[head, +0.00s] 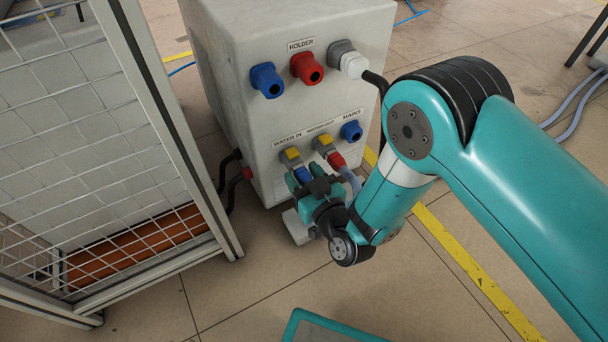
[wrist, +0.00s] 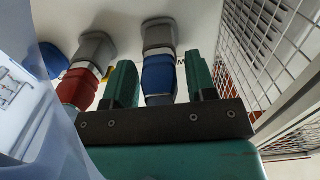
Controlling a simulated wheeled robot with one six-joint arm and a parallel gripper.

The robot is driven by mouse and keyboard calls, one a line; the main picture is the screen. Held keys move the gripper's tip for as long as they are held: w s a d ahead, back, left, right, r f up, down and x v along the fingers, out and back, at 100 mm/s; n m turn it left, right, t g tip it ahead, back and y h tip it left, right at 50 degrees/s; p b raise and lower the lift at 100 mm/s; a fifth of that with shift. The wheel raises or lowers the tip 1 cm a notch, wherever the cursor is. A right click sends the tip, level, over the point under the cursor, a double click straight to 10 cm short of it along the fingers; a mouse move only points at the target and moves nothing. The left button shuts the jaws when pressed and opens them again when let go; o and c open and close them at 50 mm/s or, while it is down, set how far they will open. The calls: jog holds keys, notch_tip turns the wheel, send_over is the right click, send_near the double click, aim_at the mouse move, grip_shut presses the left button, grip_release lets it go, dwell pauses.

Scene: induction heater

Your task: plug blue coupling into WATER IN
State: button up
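The blue coupling (head: 303,175) sits against the grey, yellow-tabbed fitting (head: 290,156) under the WATER IN label (head: 287,138) on the cabinet front. In the wrist view the blue coupling (wrist: 159,75) is in line with a grey fitting (wrist: 158,36) and touches it; whether it is fully seated I cannot tell. My gripper (head: 308,182) is at the coupling, and in the wrist view its two green fingers (wrist: 162,80) stand either side of it. A gap shows on the right and a thin one on the left, so the gripper looks open. The coupling's lower end is partly hidden.
A red coupling (head: 337,160) is in the neighbouring fitting, close to my gripper. A mesh fence (head: 110,140) stands to the left. A pale shape (wrist: 40,120) blocks the wrist view's left side.

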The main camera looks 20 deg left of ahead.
jog(key=shift+o, duration=0.4)
jog(key=p+v, duration=1.7)
jog(key=p, duration=0.7)
jog(key=shift+d, duration=0.2)
